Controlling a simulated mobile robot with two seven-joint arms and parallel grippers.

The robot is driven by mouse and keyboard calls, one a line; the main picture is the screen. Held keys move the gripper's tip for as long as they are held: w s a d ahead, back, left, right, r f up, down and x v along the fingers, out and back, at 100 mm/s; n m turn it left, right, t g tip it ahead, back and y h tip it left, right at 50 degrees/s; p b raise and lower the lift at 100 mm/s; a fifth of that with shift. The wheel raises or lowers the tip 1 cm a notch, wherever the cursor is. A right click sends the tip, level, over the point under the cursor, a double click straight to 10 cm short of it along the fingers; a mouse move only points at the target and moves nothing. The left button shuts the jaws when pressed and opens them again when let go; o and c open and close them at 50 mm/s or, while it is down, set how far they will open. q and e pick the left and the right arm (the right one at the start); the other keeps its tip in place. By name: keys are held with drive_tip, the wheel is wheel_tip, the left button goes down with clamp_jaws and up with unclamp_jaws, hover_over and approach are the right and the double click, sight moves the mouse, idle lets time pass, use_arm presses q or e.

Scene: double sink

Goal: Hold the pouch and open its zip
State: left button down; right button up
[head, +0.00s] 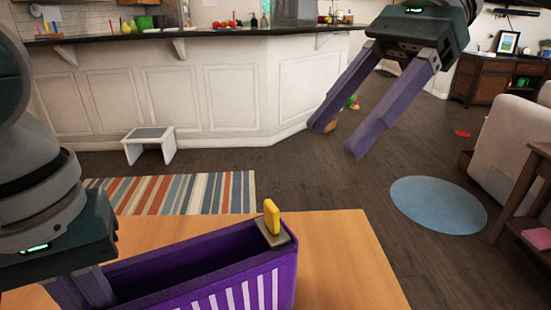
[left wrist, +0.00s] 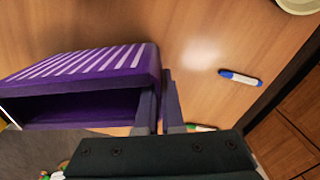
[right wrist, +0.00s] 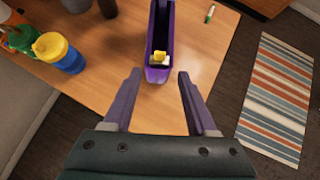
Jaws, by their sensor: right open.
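The purple pouch (head: 255,270) with white stripes stands upright on the wooden table. Its top gapes, showing a dark inside. The yellow zip pull (head: 271,216) sits on a grey slider at the pouch's right end; it also shows in the right wrist view (right wrist: 159,57). My left gripper (head: 88,286) is at the pouch's left end, its fingers (left wrist: 160,92) close together with the end wall seemingly pinched between them; the exact contact is partly hidden. My right gripper (head: 337,138) is open and empty, high above and to the right of the zip pull.
A blue-and-white marker (left wrist: 240,77) and a green-capped marker (right wrist: 210,13) lie on the table (head: 340,260). A yellow-and-blue cup (right wrist: 68,58) stands among other containers near the table's edge. The table around the pull end is clear.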

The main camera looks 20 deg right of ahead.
drive_tip(key=v, duration=0.3)
use_arm(q)
drive_tip(key=c, duration=1)
unclamp_jaws()
drive_tip(key=shift+o, duration=0.2)
